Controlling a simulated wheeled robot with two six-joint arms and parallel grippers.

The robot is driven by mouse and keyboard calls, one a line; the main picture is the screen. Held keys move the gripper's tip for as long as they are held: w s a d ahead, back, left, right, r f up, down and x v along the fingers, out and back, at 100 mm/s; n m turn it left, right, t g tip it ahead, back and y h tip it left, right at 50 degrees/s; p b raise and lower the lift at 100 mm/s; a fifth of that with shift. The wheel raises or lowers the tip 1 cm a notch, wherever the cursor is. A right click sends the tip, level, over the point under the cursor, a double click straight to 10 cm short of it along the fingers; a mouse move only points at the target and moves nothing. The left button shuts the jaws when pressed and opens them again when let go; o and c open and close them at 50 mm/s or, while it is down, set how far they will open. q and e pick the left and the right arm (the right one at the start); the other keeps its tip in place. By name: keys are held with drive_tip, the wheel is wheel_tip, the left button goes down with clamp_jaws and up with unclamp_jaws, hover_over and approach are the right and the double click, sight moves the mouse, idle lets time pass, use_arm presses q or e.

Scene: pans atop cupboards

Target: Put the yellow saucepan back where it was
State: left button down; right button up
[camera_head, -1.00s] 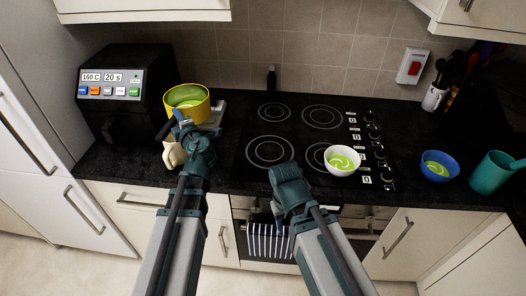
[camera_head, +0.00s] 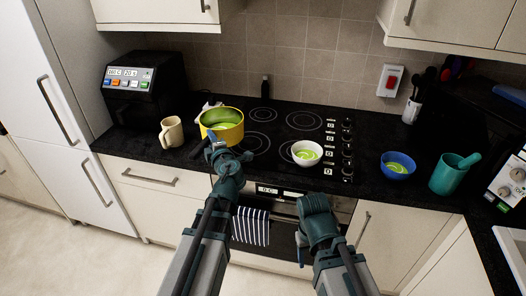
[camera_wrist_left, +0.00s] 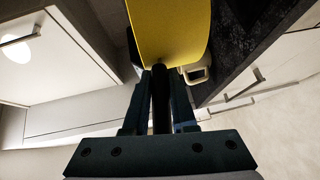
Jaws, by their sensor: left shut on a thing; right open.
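The yellow saucepan (camera_head: 229,132) has green contents and shows at the left end of the black hob (camera_head: 268,151). My left gripper (camera_head: 215,147) is shut on its dark handle. In the left wrist view the handle runs between the fingers of my left gripper (camera_wrist_left: 160,95), and the yellow pan body (camera_wrist_left: 168,30) is just beyond them. I cannot tell whether the pan's base touches the hob or hangs above it. My right gripper (camera_head: 315,205) is in front of the counter's edge, apart from everything; its fingertips are hard to make out.
A beige mug (camera_head: 171,132) stands left of the pan, before a black air fryer (camera_head: 146,92). A white bowl (camera_head: 307,153) is on the hob, a blue bowl (camera_head: 397,165) and teal mortar (camera_head: 452,174) to the right. Wall cupboards hang above.

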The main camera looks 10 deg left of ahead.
drive_tip(key=shift+o, duration=0.3)
wheel_tip(320, 180, down, 6)
drive_tip(key=b, duration=0.5)
drive_tip(key=shift+s+d+r, duration=0.1)
drive_tip(key=shift+d, duration=0.05)
use_arm(q)
drive_tip(key=s+d+f+m+t+h+b, duration=0.1)
drive_tip(key=s+d+f+m+t+h, duration=0.1)
drive_tip(key=d+f+m+h, duration=0.2)
drive_tip(key=shift+d+f+h+b, duration=0.2)
drive_tip(key=shift+f+h+b, duration=0.1)
drive_tip(key=shift+f+h, duration=0.95)
use_arm(e)
drive_tip(key=shift+f, duration=0.55)
use_arm(q)
drive_tip(key=shift+f+y, duration=0.2)
drive_tip(key=shift+y, duration=0.05)
drive_tip(key=shift+w, duration=0.15)
